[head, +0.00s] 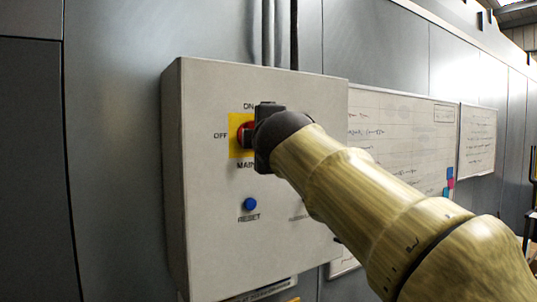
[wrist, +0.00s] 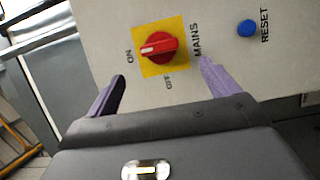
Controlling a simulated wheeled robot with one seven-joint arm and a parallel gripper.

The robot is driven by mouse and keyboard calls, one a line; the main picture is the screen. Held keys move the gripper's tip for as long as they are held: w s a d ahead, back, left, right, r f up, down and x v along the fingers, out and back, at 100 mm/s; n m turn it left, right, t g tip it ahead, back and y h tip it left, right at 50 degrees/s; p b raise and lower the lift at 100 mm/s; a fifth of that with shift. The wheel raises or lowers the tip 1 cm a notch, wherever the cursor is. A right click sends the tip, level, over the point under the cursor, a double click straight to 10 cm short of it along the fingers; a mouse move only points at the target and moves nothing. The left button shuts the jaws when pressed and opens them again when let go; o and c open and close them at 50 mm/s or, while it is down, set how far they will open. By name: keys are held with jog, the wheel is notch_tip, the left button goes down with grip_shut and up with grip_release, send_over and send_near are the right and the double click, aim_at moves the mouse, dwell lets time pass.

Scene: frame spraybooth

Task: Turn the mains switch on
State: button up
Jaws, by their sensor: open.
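The mains switch is a red rotary knob (wrist: 165,46) on a yellow plate (wrist: 180,68), on the front of a grey box. In the wrist view its white mark lies on the end of the handle toward the ON label; OFF is below it. In the head view the red knob (head: 243,134) is partly hidden by my gripper (head: 268,137). My gripper (wrist: 162,70) is open, its two purple fingers apart on either side of the plate's lower part. They hold nothing; whether they touch the box I cannot tell.
A blue RESET button (head: 250,204) sits below the switch on the grey box (head: 215,255). Pipes (head: 268,35) run up from the box. Whiteboards (head: 405,135) hang on the wall to the right. My arm hides the box's right part.

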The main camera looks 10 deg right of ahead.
jog(key=s+b, duration=0.2)
jog(key=s, duration=0.4)
jog(key=shift+s+a, duration=0.25)
jog(key=shift+s, duration=0.05)
jog(key=w+f+m+g+b, duration=0.1)
jog(key=w+f+m+g, duration=0.2)
jog(key=f, duration=1.4)
jog(key=w+f+m+g, duration=0.2)
jog(key=f+m+g, duration=0.2)
jog(key=f, duration=1.2)
jog(key=s+f+m+g, duration=0.2)
jog(key=s+f, duration=0.3)
jog(key=f, duration=0.4)
jog(key=s+d+f+m+g+y+b, duration=0.1)
jog(key=s+f+m+g, duration=0.2)
jog(key=s+f, duration=0.3)
jog(key=s+d+f+m+g, duration=0.1)
jog(key=s+f+m+g, duration=0.2)
jog(key=f, duration=1.1)
jog(key=s+m, duration=0.2)
jog(key=s, duration=0.1)
jog(key=shift+s+y, duration=0.2)
jog(key=shift+y, duration=0.1)
